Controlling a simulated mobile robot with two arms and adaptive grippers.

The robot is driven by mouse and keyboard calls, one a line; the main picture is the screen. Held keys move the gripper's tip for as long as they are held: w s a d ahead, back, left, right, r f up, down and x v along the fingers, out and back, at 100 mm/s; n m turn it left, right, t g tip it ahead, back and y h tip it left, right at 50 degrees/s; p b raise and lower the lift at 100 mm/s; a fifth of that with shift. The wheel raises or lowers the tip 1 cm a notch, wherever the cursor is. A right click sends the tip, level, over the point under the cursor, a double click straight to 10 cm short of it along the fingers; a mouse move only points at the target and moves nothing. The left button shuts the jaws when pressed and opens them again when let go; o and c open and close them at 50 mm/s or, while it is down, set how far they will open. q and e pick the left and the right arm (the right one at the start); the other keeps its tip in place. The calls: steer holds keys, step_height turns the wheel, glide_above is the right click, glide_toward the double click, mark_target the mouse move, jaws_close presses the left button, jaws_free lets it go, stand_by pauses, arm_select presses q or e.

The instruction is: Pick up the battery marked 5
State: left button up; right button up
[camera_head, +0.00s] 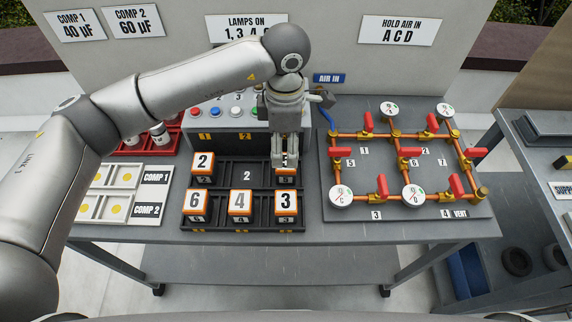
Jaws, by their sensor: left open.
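My left gripper (285,163) points down over the back right slot of the black battery tray (247,201). It is open, with its fingertips at the top of an orange and white battery (287,181). The gripper hides most of that battery's top, so I cannot read its number or tell whether the fingers touch it. The other batteries show 2 (203,162) at the back left, and 6 (195,201), 4 (240,203) and 3 (285,203) along the front. No 5 can be read on any battery. The back middle slot, marked 2, is empty. My right gripper is not in view.
A lamp box (225,118) with coloured buttons stands close behind the tray. A pipe board (405,160) with gauges and red valves lies to the right. White capacitor holders (122,195) and a red rack (150,145) are at the left. My left arm spans the left side.

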mark_target(286, 161)
arm_select(q)
step_height(286, 161, down, 3)
steer(key=shift+r, duration=0.1)
step_height(286, 161, down, 4)
steer(key=p, duration=0.2)
steer(key=shift+d+p, duration=0.1)
steer(key=shift+p, duration=0.2)
steer(key=shift+f, duration=0.65)
steer(key=c, duration=0.9)
steer(key=shift+w, duration=0.1)
steer(key=shift+c, duration=0.5)
steer(key=shift+r, duration=0.15)
